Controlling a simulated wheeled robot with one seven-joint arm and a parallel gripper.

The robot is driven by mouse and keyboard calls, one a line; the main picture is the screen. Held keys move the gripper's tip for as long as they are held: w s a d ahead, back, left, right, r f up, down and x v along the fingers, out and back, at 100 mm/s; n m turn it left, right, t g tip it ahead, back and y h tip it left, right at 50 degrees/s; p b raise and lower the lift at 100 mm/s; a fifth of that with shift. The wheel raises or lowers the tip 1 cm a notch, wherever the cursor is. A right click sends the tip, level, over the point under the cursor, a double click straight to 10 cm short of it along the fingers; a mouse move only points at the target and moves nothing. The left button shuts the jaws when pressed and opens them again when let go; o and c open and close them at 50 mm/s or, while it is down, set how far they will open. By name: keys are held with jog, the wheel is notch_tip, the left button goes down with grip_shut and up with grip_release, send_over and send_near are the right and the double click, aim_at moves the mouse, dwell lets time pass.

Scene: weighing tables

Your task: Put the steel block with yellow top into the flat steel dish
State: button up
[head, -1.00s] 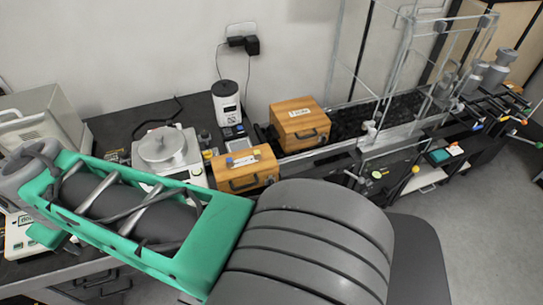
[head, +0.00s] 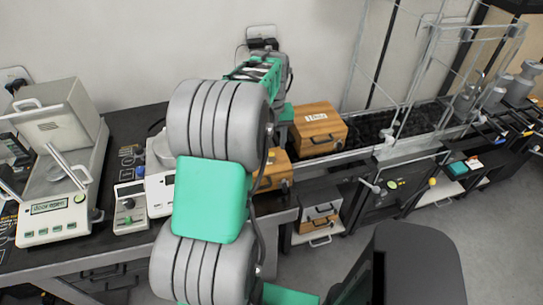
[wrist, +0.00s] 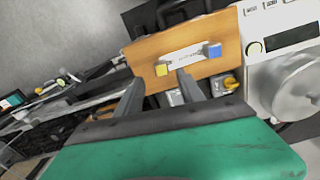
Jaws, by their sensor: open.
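In the wrist view, small steel blocks stand in a row beside the wooden box; the one at the right end (wrist: 231,84) shows a yellow top. My gripper (wrist: 160,78) is open and empty, its fingers spread over the side of the box where the blocks are. The yellow-topped block is to the right of the fingers, not between them. A round, flat steel dish (wrist: 300,88) lies on the white balance at the right edge of the wrist view.
In the head view another wooden box (head: 318,132) stands right of my arm. The white balance (head: 157,192) and a larger instrument (head: 58,212) stand left.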

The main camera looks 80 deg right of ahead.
aim_at(271, 154)
notch_tip(271, 154, down, 3)
jog(key=shift+w+a+f, duration=0.1)
jog(key=shift+w+f, duration=0.05)
grip_shut()
dwell(0.4)
